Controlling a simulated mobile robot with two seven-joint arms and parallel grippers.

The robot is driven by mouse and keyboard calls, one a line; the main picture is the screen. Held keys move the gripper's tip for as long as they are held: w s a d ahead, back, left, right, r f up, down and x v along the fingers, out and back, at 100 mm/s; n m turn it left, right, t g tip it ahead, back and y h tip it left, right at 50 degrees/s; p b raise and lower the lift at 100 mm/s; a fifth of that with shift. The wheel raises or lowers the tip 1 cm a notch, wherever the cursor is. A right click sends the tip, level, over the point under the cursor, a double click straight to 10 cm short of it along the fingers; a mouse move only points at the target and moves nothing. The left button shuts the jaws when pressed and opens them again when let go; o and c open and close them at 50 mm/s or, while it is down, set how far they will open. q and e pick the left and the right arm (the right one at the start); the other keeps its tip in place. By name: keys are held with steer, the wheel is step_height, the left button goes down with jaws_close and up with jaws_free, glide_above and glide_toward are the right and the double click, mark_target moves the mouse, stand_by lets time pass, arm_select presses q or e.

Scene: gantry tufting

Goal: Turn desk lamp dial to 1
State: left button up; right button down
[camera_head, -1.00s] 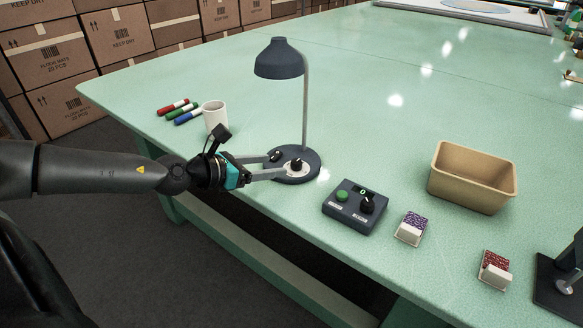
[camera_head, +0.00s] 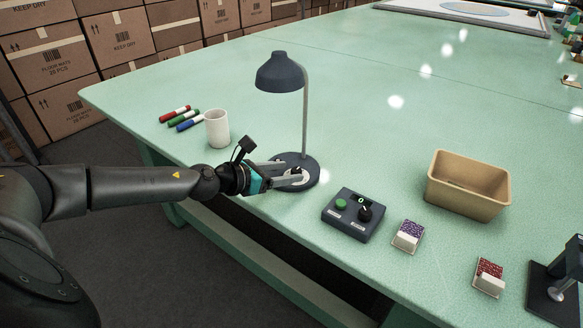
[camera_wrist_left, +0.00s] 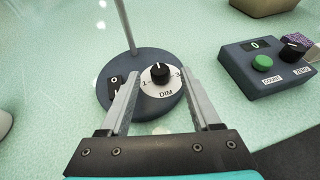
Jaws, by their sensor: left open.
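The dark blue-grey desk lamp (camera_head: 281,74) stands upright near the table's left edge, on a round base (camera_head: 312,172). In the left wrist view its black dial (camera_wrist_left: 160,71) sits on a white plate marked 1, 3 and DIM. The pointer appears to face up, between the 1 and the 3. A black rocker switch (camera_wrist_left: 115,85) is left of the dial. My left gripper (camera_head: 291,173) is open at the lamp base. Its fingers lie on either side of the dial plate, apart from the dial. My right gripper is not in view.
A control box (camera_head: 353,215) with a green button and knob is to the right, then a tan bin (camera_head: 467,186) and two small card holders (camera_head: 408,236).

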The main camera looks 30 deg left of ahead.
arm_select(q)
steer(key=shift+x, duration=1.2)
jaws_close()
